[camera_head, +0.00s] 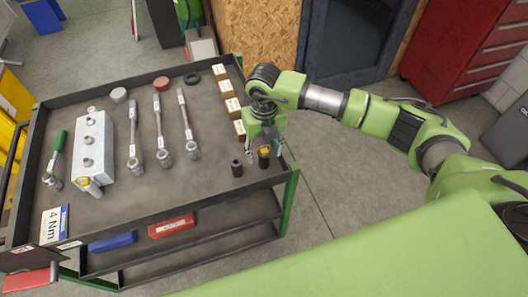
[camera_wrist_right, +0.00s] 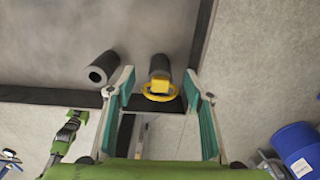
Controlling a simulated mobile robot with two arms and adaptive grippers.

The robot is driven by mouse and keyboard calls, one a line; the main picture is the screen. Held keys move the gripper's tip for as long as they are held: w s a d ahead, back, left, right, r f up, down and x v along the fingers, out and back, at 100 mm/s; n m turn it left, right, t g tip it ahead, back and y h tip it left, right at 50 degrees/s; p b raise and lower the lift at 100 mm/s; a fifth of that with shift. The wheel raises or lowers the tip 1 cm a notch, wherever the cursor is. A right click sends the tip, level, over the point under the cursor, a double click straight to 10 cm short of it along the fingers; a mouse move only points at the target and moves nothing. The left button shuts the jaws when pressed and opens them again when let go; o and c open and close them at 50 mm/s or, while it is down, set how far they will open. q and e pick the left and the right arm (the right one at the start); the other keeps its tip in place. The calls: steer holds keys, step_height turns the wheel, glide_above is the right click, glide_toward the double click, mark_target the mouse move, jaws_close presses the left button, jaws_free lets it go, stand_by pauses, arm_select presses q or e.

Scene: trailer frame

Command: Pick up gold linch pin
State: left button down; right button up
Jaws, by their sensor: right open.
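The gold linch pin (camera_head: 264,151) is at the near right corner of the cart top. In the right wrist view the gold linch pin (camera_wrist_right: 160,89) shows as a yellow block with a ring, at the end of a dark cylinder (camera_wrist_right: 159,66). My right gripper (camera_head: 264,146) is above that corner. In the right wrist view my right gripper (camera_wrist_right: 158,90) is open, with one teal-padded finger on each side of the pin and visible gaps between. The pin's shank is hidden. My left gripper does not show in either view.
A second dark hollow cylinder (camera_head: 237,167) stands left of the pin. The cart (camera_head: 150,205) has a raised rim. Several small boxes (camera_head: 233,107) line its right side, with wrenches (camera_head: 161,130) and a grey metal block (camera_head: 94,147) further left. A red cabinet (camera_head: 465,50) stands behind.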

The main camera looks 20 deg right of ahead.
steer(key=c, duration=1.1)
steer(key=shift+r, duration=0.1)
step_height(320, 180, up, 10)
steer(key=p, duration=0.6)
